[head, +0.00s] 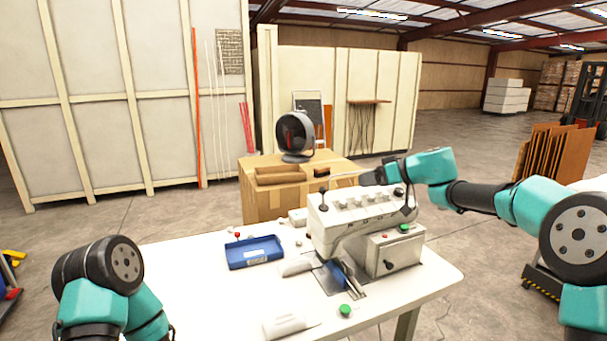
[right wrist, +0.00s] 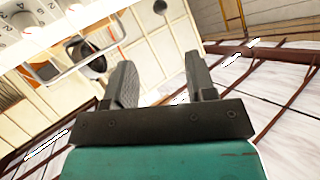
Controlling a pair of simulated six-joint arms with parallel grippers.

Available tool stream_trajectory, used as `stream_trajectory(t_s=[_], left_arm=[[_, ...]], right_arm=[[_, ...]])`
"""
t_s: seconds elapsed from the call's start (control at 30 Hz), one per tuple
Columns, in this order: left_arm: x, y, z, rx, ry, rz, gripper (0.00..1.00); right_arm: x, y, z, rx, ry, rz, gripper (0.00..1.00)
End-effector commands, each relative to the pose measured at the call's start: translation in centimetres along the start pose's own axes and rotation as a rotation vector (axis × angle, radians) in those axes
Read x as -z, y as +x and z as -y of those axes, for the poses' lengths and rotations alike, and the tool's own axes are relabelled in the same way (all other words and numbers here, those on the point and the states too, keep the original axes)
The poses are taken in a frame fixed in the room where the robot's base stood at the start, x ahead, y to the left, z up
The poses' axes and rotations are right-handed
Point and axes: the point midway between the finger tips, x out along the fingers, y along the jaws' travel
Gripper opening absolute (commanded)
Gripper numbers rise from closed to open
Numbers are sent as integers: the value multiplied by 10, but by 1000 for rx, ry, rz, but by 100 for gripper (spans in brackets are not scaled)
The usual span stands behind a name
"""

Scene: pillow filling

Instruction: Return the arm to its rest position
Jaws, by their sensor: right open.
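My right arm reaches in from the right in the head view, its teal links bent over the far side of the white machine (head: 345,218). My right gripper (head: 372,177) is behind and above the machine's top, partly hidden by it. In the right wrist view the two dark fingers (right wrist: 160,85) are spread apart with nothing between them. The machine's top with its dials (right wrist: 25,25) shows at the upper left there, beside the fingers. My left arm shows only as folded teal and black links at the lower left; its gripper is not visible.
The white table (head: 200,290) carries a blue tray (head: 254,263), a green button (head: 345,310) and small white items near the front. A cardboard box (head: 270,200) with a dark round fan (head: 295,132) stands behind. Space above the table's left side is clear.

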Motion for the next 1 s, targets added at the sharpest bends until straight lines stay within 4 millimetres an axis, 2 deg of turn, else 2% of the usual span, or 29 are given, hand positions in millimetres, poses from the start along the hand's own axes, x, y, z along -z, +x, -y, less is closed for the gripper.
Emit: stream_trajectory(t_s=[0.03,1.0], left_arm=[[0,0,0,0,-1,0,89],[0,0,0,0,-1,0,89]], right_arm=[[-1,11,1,4,0,2,51],[0,161,1,2,0,1,51]])
